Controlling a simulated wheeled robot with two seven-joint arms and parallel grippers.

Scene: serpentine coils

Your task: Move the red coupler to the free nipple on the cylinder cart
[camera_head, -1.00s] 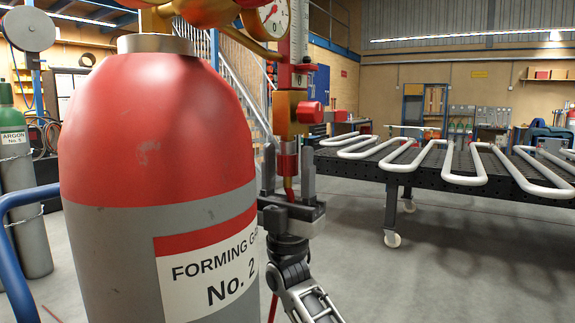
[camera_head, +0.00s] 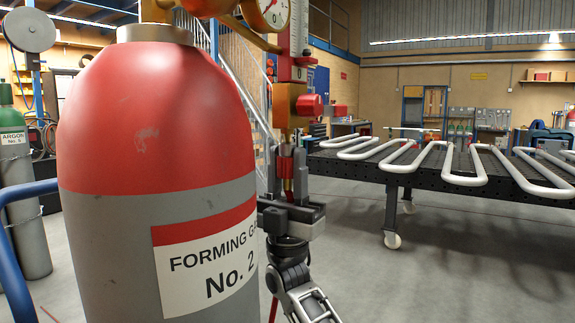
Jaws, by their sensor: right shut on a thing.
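The red coupler (camera_head: 288,171) hangs upright under the brass block (camera_head: 287,103) of the flowmeter, behind the right edge of the large cylinder. My right gripper (camera_head: 287,172) comes up from below and is shut on the coupler, one finger on each side, hiding part of it. The red and grey forming gas cylinder (camera_head: 150,160), labelled No. 2, fills the left half of the head view. I cannot make out a free nipple. My left gripper is not in view.
A red knob (camera_head: 310,105) sticks out right of the brass block. A pressure gauge (camera_head: 268,12) is cut off at the top. A blue rail (camera_head: 22,235) and a green argon cylinder (camera_head: 22,205) stand at left. A dark table (camera_head: 385,178) bears serpentine pipe at right, with clear floor before it.

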